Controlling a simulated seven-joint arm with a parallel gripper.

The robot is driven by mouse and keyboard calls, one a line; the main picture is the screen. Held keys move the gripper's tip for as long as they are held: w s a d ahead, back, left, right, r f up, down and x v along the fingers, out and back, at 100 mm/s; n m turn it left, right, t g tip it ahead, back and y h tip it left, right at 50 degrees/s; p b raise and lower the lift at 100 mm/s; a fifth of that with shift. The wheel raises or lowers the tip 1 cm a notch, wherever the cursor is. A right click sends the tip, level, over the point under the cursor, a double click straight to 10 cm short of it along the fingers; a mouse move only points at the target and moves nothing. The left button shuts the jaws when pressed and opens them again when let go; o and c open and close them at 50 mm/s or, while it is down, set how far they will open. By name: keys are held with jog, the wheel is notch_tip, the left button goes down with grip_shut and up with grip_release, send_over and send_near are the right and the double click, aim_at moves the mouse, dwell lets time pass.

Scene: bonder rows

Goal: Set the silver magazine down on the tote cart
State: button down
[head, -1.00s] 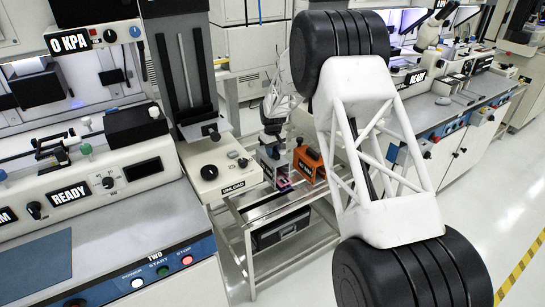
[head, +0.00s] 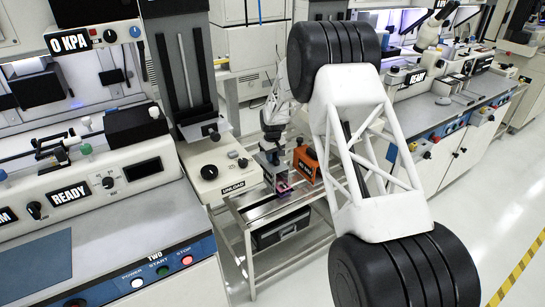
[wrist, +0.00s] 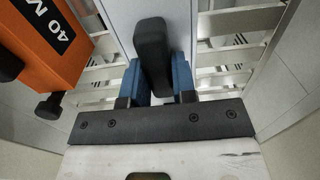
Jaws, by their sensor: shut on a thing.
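In the wrist view my gripper (wrist: 160,82) has its two blue fingers closed on the dark upright handle of the silver magazine (wrist: 118,14). The magazine's pale grey top fills the upper middle there. In the head view my gripper (head: 270,156) is small and sits over the tote cart (head: 262,207), left of the orange block. The magazine is mostly hidden there, with a small pink patch showing below the fingers. I cannot tell whether its underside touches the cart.
An orange block (head: 306,164) with a label and dark knobs stands close on the right; it also shows in the wrist view (wrist: 48,40). The unload station (head: 220,172) is just left of the cart. A dark bin (head: 280,230) is on the lower shelf.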

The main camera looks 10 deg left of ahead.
jog(key=shift+f, duration=0.1)
dwell(0.3)
jog(key=c, duration=0.9)
grip_release()
notch_tip(320, 180, up, 12)
jog(key=shift+r, duration=0.1)
jog(key=shift+r, duration=0.1)
dwell(0.6)
